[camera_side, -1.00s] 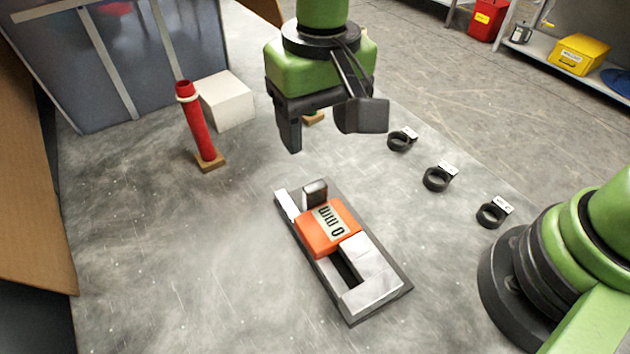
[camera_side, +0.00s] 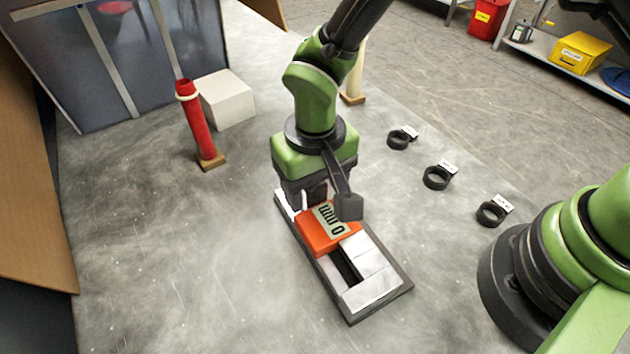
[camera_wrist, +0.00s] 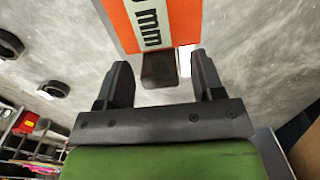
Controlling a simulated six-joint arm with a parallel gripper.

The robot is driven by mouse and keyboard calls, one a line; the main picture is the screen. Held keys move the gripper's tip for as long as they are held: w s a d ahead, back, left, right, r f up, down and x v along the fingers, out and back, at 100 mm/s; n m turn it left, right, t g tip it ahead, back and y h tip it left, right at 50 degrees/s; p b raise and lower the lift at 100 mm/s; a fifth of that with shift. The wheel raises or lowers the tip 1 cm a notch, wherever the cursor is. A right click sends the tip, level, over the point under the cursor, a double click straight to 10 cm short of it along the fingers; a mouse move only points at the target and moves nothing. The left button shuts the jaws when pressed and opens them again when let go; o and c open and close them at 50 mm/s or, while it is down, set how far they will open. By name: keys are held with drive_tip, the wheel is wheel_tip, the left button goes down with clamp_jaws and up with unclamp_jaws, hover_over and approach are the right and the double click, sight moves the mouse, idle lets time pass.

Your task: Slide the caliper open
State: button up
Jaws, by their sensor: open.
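The caliper has an orange slider (camera_side: 326,230) with a display reading "0 mm", on a grey beam and dark base plate (camera_side: 384,303) lying on the table. In the wrist view the orange slider (camera_wrist: 155,22) is at the top, with a dark block-like knob (camera_wrist: 159,70) below it. My gripper (camera_side: 318,200) is down at the far end of the caliper, by the knob. In the wrist view my gripper (camera_wrist: 160,80) is open, one finger on each side of the knob, with gaps on both sides.
A red cylinder (camera_side: 197,125) stands on a wooden base, beside a white block (camera_side: 226,98). Several dark rings (camera_side: 436,178) with small labels lie to the right. The table left of the caliper is clear.

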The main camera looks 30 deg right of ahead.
clamp_jaws()
drive_tip(key=shift+w+d, duration=0.2)
drive_tip(key=shift+w, duration=2.2)
unclamp_jaws()
